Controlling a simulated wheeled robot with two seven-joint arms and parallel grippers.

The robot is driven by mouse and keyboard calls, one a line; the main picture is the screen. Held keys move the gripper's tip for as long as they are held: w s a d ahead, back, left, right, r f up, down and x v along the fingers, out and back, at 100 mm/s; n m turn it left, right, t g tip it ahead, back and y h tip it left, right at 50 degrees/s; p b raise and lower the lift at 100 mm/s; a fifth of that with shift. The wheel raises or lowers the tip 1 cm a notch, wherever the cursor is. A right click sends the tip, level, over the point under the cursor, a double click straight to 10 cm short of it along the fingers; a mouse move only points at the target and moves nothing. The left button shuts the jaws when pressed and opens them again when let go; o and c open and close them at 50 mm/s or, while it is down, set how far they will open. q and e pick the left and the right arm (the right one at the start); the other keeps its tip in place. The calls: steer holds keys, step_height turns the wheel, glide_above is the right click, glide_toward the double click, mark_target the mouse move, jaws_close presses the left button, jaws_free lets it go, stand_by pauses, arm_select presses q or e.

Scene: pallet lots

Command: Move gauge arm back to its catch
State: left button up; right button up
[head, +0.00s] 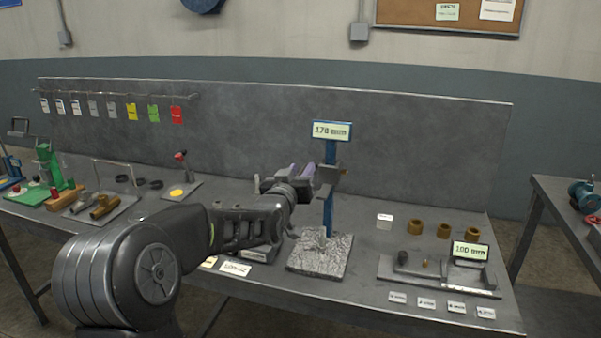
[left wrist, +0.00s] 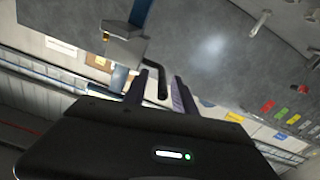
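The height gauge stands on a speckled grey base (head: 320,254) with a blue column (head: 329,215) and a display (head: 332,131) reading 170 at its top. Its arm carriage (head: 328,175) sits on the upper column. In the left wrist view the grey carriage (left wrist: 127,48) has a bent black handle (left wrist: 162,87) reaching down. My left gripper (head: 298,171) is at the carriage's height, just left of the column. In the left wrist view its fingers (left wrist: 161,77) are apart, with the handle appearing between them. I cannot tell whether they touch it. The catch cannot be made out.
A fixture with a display reading 100 (head: 470,251) stands right on the bench, with several brass rings (head: 443,230) behind it. A small white block (head: 384,221) is right of the gauge. A green device (head: 48,165) stands far left. A grey panel (head: 230,125) backs the bench.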

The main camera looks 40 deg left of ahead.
arm_select(q)
steer(key=shift+s+f, duration=0.1)
steer(key=b+v, duration=0.1)
steer(key=v, duration=0.6)
steer(key=shift+s+d, duration=0.15)
steer(key=shift+s, duration=0.15)
stand_by(0.4)
